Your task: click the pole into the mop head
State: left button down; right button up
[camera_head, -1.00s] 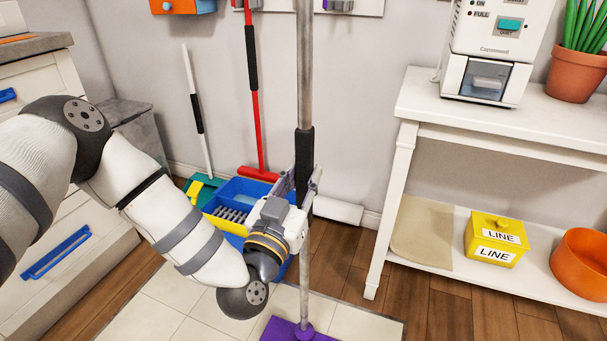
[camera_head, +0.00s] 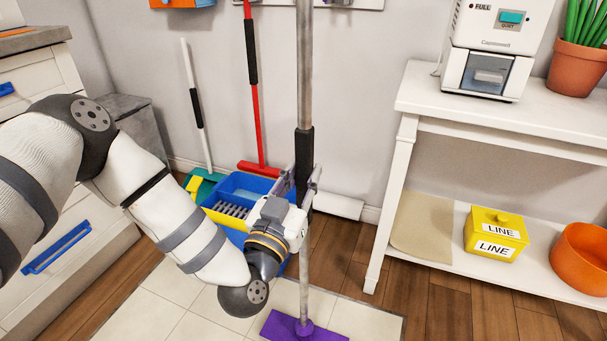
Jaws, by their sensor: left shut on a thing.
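A grey metal pole (camera_head: 304,75) with a black grip sleeve stands upright in the middle of the head view. My left gripper (camera_head: 308,186) is shut on the pole around the lower part of the black sleeve. The purple mop head (camera_head: 285,329) lies on the floor at the bottom. The pole's lower end meets the purple socket on the mop head; I cannot tell whether it is locked in. My right gripper is not in view.
A blue bucket (camera_head: 235,187) stands behind my left gripper. A red broom (camera_head: 258,130) and a white-handled broom (camera_head: 198,115) lean against the wall. A white shelf table (camera_head: 480,115) stands at the right.

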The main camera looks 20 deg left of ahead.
aim_at(302, 196)
pick_arm(q)
jog(key=shift+f, duration=0.1)
jog(key=shift+f, duration=0.45)
jog(key=shift+f+b, duration=0.75)
jog(key=shift+f, duration=0.55)
dwell(0.3)
jog(key=shift+p, duration=0.55)
dwell(0.5)
jog(key=c, duration=1.3)
grip_release()
jog(key=shift+r, duration=0.1)
jog(key=shift+o, duration=0.5)
